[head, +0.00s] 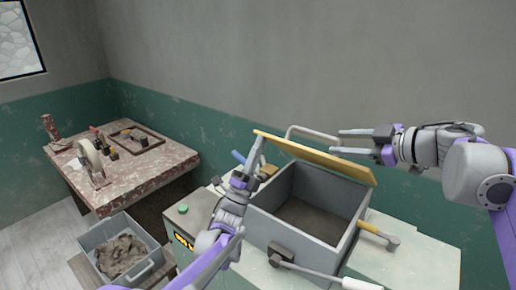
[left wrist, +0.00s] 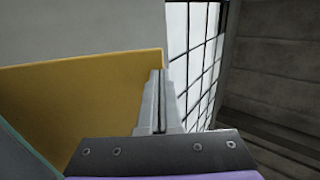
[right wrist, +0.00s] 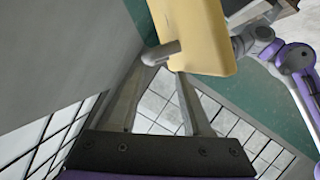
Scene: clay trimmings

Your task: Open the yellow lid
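The yellow lid (head: 315,158) is raised and tilted at the back of the grey open box (head: 310,205), seen nearly edge-on in the head view. A grey bar handle (head: 312,131) stands out from its far side. My left gripper (head: 257,152) is at the lid's left end; in the left wrist view its fingers (left wrist: 160,75) look shut with nothing between them, beside the lid (left wrist: 85,100). I cannot tell whether they touch it.
The box sits on a pale green machine (head: 420,262) with a green button (head: 183,208) and a lever with a white grip (head: 325,280). A grey bin of clay (head: 83,238) stands at lower left. A worn table (head: 172,162) holds tools. The wall is close behind.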

